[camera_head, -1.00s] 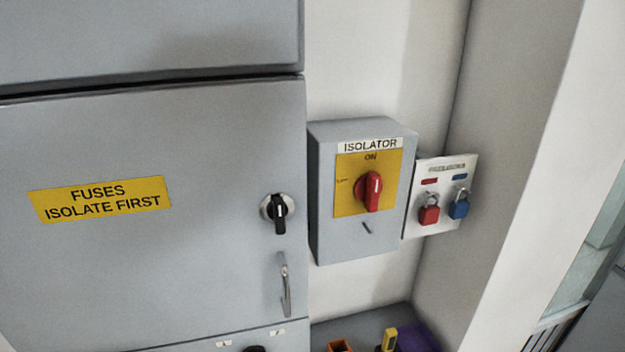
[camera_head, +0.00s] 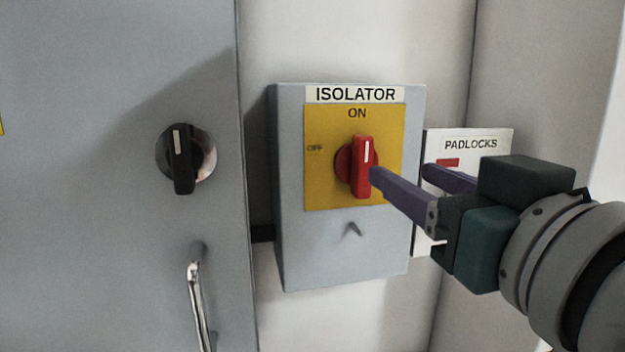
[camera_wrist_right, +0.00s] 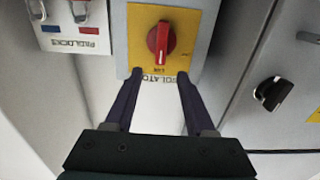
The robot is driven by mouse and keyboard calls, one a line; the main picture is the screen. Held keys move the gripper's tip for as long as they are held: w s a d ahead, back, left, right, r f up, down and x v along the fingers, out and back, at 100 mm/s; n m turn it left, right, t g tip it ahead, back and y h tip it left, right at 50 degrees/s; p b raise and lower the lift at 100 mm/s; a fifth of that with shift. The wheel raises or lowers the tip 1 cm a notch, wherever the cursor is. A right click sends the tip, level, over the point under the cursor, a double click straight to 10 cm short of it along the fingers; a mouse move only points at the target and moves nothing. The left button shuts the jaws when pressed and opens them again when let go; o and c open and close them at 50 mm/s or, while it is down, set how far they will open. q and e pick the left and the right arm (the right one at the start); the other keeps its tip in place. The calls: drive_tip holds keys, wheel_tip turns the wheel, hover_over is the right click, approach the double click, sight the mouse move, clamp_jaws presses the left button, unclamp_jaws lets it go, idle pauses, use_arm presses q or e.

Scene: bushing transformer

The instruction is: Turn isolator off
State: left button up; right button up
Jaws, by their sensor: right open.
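The isolator is a grey box (camera_head: 345,260) with a yellow plate (camera_head: 330,195) marked ON at the top and OFF at the left. Its red handle (camera_head: 361,168) stands upright, with its white mark toward ON. The handle also shows in the right wrist view (camera_wrist_right: 160,42). My right gripper (camera_head: 400,172) comes in from the right, open and empty, its purple fingers close to the handle. In the right wrist view its fingertips (camera_wrist_right: 160,73) are spread just short of the handle, which lies beyond the gap between them. My left gripper is out of view.
A grey cabinet door with a black knob (camera_head: 184,160) and a metal handle (camera_head: 196,300) stands to the left. The padlocks board (camera_head: 470,143) is right of the isolator, partly hidden by my right gripper. A side wall bounds the right.

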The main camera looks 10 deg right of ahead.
sight(366, 153)
drive_tip(key=w+p, duration=0.1)
drive_tip(key=w, duration=0.1)
drive_tip(key=w+p, duration=0.1)
drive_tip(key=w, duration=0.4)
drive_tip(key=shift+w+a+r+p, duration=0.2)
drive_tip(key=shift+w+a+p, duration=0.05)
drive_tip(key=shift+p, duration=0.15)
drive_tip(key=shift+w+f, duration=0.1)
drive_tip(key=shift+w, duration=0.85)
drive_tip(key=shift+c, duration=0.2)
clamp_jaws()
